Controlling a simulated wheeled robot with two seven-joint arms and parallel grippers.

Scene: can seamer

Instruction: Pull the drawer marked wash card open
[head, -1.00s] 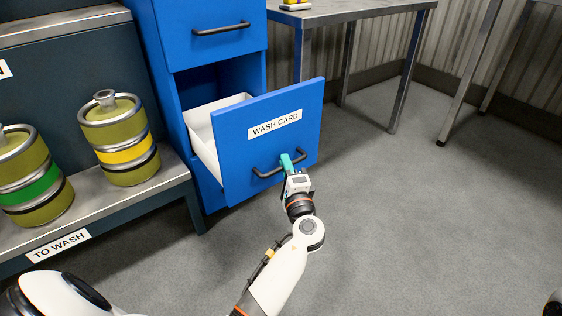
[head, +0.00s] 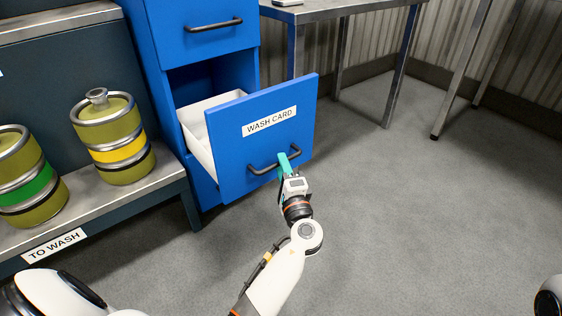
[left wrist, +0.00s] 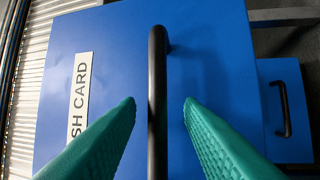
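The blue drawer marked WASH CARD (head: 235,165) stands well out of its cabinet, with its white inner tray (head: 205,125) showing behind the front. Its dark bar handle (head: 262,169) is on the lower front. My left gripper (head: 289,161) is at the right part of the handle. In the left wrist view the two teal fingers of my left gripper (left wrist: 160,101) stand apart, one each side of the handle (left wrist: 158,75), with visible gaps. My right gripper is not in view.
A closed drawer (head: 200,30) of the same blue cabinet sits above. A shelf marked TO WASH (head: 130,198) at left holds banded green canisters (head: 115,140). A metal table (head: 335,8) stands behind at right. The grey floor to the right is clear.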

